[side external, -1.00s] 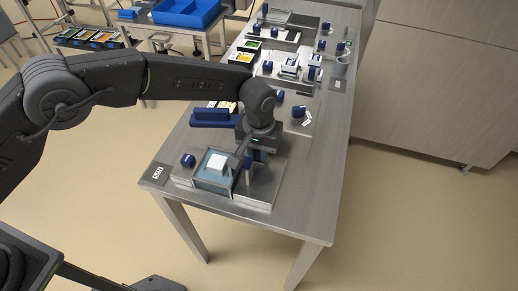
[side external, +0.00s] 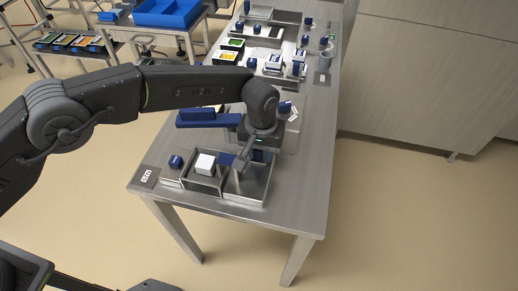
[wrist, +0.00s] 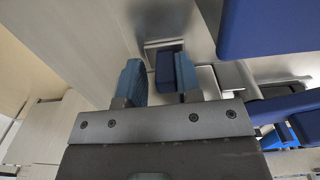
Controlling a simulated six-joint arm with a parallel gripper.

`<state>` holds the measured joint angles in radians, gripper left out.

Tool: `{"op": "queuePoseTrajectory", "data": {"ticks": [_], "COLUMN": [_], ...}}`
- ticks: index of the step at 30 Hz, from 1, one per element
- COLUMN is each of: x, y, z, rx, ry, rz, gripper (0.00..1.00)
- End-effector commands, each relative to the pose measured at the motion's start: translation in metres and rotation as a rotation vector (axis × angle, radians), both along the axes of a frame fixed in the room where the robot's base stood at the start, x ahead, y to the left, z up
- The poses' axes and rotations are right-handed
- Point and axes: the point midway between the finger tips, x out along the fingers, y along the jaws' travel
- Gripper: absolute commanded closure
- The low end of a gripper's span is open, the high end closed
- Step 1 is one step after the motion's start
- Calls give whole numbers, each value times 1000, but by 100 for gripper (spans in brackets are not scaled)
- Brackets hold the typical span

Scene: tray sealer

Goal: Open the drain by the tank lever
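The tank (side external: 189,184) is an open grey box at the near end of the bench. A white block (side external: 205,165) sits in it, and no blue water shows there. My gripper (side external: 243,161) is low at the tank's right side, partly hiding the fittings there. In the wrist view its two blue fingers (wrist: 158,78) stand apart. A dark blue block (wrist: 165,68), perhaps the lever's handle, shows between them, close to the right finger. A gap shows on its left. I cannot tell whether they touch, nor see the drain.
A long blue bar (side external: 208,118) is behind. Several blocks and trays fill the far bench. The bench's near front strip is clear.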

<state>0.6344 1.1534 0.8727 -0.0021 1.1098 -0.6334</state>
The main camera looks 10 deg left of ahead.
Motion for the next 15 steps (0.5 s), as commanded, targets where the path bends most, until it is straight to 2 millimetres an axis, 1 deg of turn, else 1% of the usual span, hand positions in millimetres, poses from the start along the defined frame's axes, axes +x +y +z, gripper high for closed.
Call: {"op": "queuePoseTrajectory", "data": {"ticks": [5,8,11,14,15], "x": [0,0,0,0,1], "y": [0,0,0,0,0], "z": [2,7,21,41,50], "rx": [-1,-1,-1,-2,-3], "ry": [0,-1,-2,-3,-4], "rz": [-1,-1,-1,-1,-1], "gripper": [70,70,70,70,70]}}
